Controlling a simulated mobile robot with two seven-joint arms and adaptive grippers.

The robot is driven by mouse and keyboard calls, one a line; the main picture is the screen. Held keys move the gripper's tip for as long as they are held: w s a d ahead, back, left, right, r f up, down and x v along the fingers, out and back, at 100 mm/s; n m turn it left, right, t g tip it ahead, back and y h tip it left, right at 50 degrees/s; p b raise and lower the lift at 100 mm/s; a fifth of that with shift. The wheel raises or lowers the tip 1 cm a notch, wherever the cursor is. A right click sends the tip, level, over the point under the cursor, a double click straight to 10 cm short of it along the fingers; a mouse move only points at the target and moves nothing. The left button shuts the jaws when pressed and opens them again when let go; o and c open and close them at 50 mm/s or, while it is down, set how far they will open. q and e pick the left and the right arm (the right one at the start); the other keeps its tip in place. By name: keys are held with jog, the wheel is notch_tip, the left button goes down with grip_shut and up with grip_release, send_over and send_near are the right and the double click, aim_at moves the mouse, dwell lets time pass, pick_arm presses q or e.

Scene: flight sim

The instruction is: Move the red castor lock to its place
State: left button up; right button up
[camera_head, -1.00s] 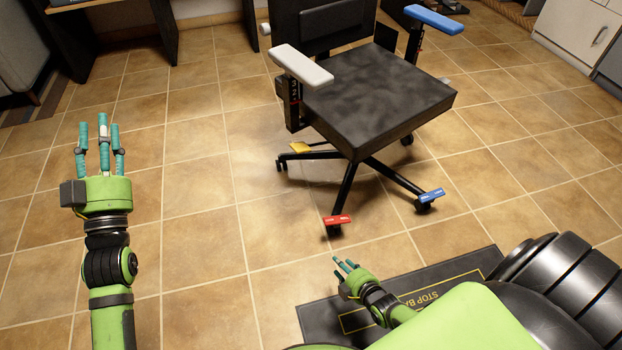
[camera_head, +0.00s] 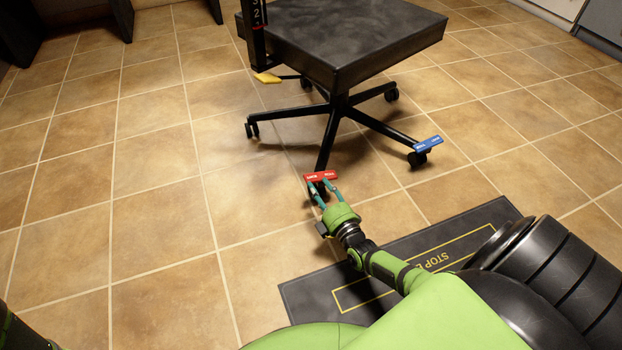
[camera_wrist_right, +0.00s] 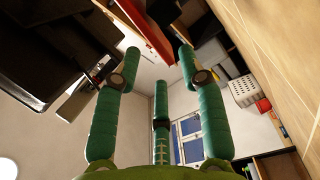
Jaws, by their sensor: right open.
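The red castor lock (camera_head: 321,177) is a flat red pedal with white lettering, on the castor at the front leg of the black office chair (camera_head: 340,45). My right gripper (camera_head: 325,188) is open, its teal fingers reaching up to the near side of this lock. In the right wrist view, the red lock (camera_wrist_right: 145,32) runs diagonally just beyond the spread fingers (camera_wrist_right: 160,60). I cannot tell whether a finger touches it. Nothing is held. My left gripper is out of view.
A blue castor lock (camera_head: 428,144) sits on the right leg's castor. A yellow lever (camera_head: 266,78) shows at the chair's left, below the seat. A dark mat (camera_head: 305,297) with yellow lettering lies by my right arm. The tiled floor at left is clear.

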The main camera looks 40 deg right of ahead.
aim_at(314, 182)
jog(key=w, duration=0.1)
jog(key=w+b, duration=0.2)
jog(key=w, duration=0.1)
jog(key=shift+d+f, duration=0.15)
jog(key=shift+d, duration=0.1)
jog(key=shift+w, duration=0.55)
jog(key=shift+r, duration=0.2)
grip_shut()
